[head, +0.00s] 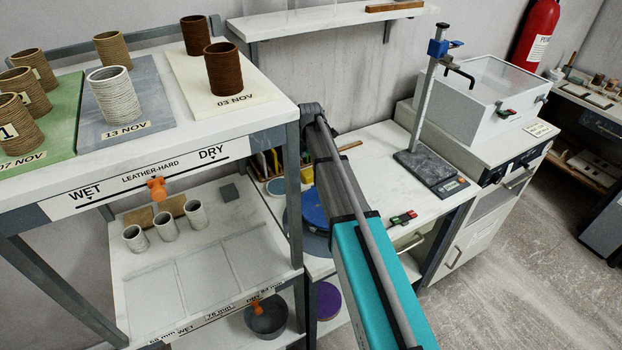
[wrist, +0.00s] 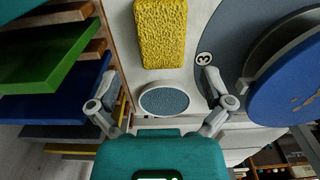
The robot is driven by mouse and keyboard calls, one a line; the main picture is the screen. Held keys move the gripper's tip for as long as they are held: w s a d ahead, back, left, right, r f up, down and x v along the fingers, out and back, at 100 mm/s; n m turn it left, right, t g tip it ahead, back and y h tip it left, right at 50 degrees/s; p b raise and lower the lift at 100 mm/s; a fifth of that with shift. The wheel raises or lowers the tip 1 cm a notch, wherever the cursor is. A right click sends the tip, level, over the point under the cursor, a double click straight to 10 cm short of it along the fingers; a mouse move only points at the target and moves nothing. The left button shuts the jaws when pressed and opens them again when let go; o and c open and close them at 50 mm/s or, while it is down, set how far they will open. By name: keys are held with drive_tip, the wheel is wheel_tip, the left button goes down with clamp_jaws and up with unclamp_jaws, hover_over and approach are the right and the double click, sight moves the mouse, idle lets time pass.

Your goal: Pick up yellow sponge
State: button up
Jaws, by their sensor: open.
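The yellow sponge (wrist: 160,33) shows at the top middle of the wrist view, a pitted yellow block on a pale surface, its far end cut by the frame edge. My gripper (wrist: 159,82) is open and empty, with one finger on each side of the picture. The sponge lies beyond the fingertips, roughly centred between them and apart from both.
A small round grey-blue pad (wrist: 164,101) lies between my fingers. Green (wrist: 45,58) and blue (wrist: 60,98) boards stand close on the left. A blue disc (wrist: 288,92) is close on the right. A shelf of clay cups (head: 110,97) stands left of my arm.

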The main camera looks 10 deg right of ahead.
sight(310, 172)
drive_tip(key=shift+f, duration=0.1)
idle(0.3)
drive_tip(key=shift+s+d+f+b, duration=0.1)
drive_tip(key=shift+d+f+b, duration=0.05)
drive_tip(key=shift+f+b, duration=2.45)
drive_tip(key=shift+r, duration=0.1)
drive_tip(key=c, duration=0.9)
